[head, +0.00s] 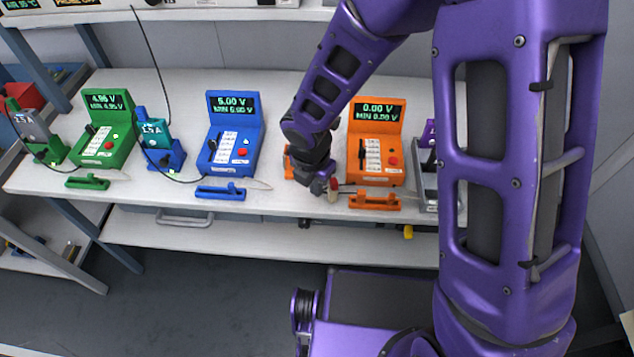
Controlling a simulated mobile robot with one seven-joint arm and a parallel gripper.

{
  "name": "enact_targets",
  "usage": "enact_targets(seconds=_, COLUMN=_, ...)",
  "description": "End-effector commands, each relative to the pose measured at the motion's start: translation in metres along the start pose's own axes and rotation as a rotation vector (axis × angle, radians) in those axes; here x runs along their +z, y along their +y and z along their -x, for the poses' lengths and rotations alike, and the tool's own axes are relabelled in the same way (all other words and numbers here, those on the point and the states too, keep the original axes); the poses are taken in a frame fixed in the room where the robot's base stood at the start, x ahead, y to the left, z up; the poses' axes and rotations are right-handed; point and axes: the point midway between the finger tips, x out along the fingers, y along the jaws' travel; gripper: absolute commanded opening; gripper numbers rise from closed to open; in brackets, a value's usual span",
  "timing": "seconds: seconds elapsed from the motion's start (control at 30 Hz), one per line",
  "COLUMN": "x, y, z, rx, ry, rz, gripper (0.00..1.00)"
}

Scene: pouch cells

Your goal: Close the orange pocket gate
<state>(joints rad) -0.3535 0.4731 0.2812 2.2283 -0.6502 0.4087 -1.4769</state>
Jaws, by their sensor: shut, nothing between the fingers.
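The orange pocket (289,165) stands left of the orange meter, mostly hidden behind my wrist and gripper. Only slivers of its orange body show, so I cannot tell its gate or how far open it stands. My gripper (321,187) points down at the pocket's front right, close to the table's front edge. It is shut with nothing held. A small red-and-pale piece (333,190) shows right beside the fingers; I cannot tell what it belongs to or whether I touch it. The orange meter (376,145) reads 0.00 V.
An orange probe rest (375,201) lies at the table edge, right of my gripper. A blue meter (232,140) and blue pocket (166,153) stand left, green ones farther left. A grey-and-purple fixture (425,180) stands right, partly behind my arm. Bare white tabletop (275,200) shows left of my gripper.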

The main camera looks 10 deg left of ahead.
Motion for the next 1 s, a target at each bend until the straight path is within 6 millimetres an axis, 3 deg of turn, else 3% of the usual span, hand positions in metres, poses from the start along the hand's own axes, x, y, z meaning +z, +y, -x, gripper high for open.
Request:
enact_targets(seconds=0.03, x=0.006, y=-0.002, z=0.020, rx=0.005, ry=-0.005, rz=-0.006, gripper=0.00)
enact_targets(seconds=0.1, x=0.007, y=-0.005, z=0.034, rx=0.004, ry=-0.005, rz=-0.007, gripper=0.00)
enact_targets(seconds=0.4, x=0.013, y=-0.014, z=0.084, rx=0.000, ry=-0.004, rz=-0.005, gripper=0.00)
enact_targets(seconds=0.6, x=0.014, y=-0.017, z=0.096, rx=-0.002, ry=-0.001, rz=-0.002, gripper=0.00)
enact_targets(seconds=0.83, x=0.015, y=-0.016, z=0.098, rx=0.000, ry=-0.001, rz=-0.004, gripper=0.00)
enact_targets(seconds=1.0, x=0.038, y=0.010, z=0.106, rx=0.076, ry=-0.042, rz=-0.073, gripper=0.00)
